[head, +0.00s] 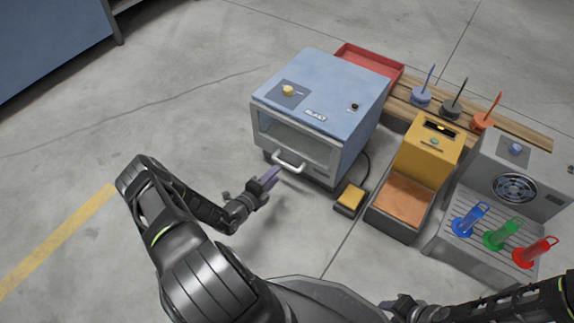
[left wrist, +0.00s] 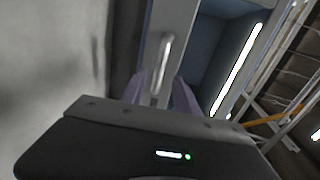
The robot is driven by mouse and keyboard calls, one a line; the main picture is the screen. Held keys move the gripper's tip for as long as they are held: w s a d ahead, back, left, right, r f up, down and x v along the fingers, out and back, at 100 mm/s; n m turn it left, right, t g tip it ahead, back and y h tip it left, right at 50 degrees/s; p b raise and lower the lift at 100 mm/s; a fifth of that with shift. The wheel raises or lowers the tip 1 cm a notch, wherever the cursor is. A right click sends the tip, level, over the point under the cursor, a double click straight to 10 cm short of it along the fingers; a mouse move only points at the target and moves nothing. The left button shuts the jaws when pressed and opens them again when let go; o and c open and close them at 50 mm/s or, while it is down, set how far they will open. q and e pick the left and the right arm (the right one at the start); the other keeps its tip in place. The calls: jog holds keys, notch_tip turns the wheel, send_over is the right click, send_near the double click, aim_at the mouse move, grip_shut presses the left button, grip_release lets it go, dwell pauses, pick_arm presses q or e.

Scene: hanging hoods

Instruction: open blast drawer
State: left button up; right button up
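The blast cabinet (head: 318,110) is a light blue box with a grey front, a window and a silver bar handle (head: 289,163). Its front drawer (head: 296,140) looks closed. My left gripper (head: 270,176) is just left of and below the handle in the head view, its purple fingers pointing toward the front. In the left wrist view the fingers (left wrist: 160,95) stand apart, with the handle (left wrist: 163,65) lying ahead and between them; I see no grip on it. My right gripper (head: 398,305) is at the bottom edge, partly hidden, its fingers unclear.
A yellow pedal (head: 350,197) sits right of the cabinet. Beyond it stand a yellow machine (head: 428,150) with an orange tray and a grey machine (head: 515,175) with blue, green and red tools. A red tray (head: 370,58) is behind. Floor left is clear.

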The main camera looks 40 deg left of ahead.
aim_at(285, 166)
pick_arm(q)
jog(key=b+x, duration=0.3)
jog(key=x, duration=0.3)
jog(key=shift+w+f, duration=0.25)
jog(key=shift+w, duration=0.6)
grip_shut()
dwell(0.7)
